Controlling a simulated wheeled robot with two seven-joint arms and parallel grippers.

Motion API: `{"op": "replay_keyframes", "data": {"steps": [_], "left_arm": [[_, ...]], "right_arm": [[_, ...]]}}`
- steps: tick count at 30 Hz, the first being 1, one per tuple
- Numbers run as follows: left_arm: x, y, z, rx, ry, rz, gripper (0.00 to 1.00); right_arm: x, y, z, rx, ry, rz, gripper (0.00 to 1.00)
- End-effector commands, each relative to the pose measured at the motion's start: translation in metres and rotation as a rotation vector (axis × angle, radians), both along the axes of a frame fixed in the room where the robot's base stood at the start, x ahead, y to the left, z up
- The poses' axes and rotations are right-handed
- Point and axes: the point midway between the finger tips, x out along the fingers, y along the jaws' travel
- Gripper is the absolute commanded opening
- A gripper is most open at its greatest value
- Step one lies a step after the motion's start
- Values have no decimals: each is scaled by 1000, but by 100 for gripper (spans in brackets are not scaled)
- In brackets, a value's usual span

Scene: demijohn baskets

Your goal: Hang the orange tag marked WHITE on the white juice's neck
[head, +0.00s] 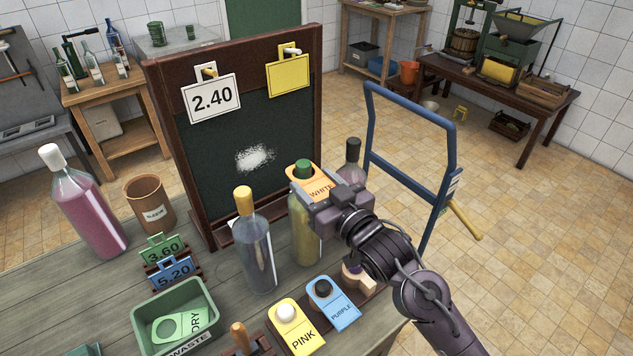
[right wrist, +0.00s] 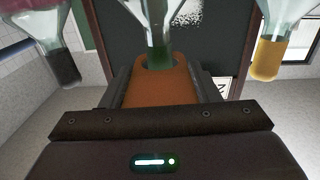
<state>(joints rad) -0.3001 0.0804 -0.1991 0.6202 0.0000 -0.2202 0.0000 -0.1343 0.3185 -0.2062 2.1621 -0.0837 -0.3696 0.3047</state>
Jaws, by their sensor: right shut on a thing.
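My right gripper (head: 338,206) is shut on the orange tag (head: 318,188), whose WHITE lettering shows in the head view. The tag is at the top of the bottle with yellow-green juice (head: 306,238), which stands upright before the chalkboard. Its green stopper (head: 303,166) shows above the tag's far end. In the right wrist view, the orange tag (right wrist: 160,88) reaches out from the jaws and its hole lines up with the green stopper (right wrist: 158,52). The stopper seems to be in the hole; how far down the tag sits is unclear. My left gripper is not in view.
A yellow-capped bottle (head: 254,255) stands close left, a dark-capped bottle (head: 353,155) close behind right. The PINK tag (head: 297,328) and PURPLE tag (head: 334,304) lie in front. A green waste bin (head: 140,322) is front left. A blue frame (head: 446,140) stands at right.

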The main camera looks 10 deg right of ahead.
Motion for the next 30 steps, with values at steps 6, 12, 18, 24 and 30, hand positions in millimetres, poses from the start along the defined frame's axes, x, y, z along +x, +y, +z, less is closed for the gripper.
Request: {"op": "replay_keyframes", "data": {"steps": [6,12,18,24,30], "left_arm": [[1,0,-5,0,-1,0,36],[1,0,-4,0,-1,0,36],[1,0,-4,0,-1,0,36],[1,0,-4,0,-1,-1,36],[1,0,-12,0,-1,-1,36]], "right_arm": [[0,0,-8,0,0,0,35],[0,0,-7,0,0,0,59],[0,0,-7,0,0,0,81],[0,0,-7,0,0,0,81],[-15,-6,-11,-1,2,-1,81]]}}
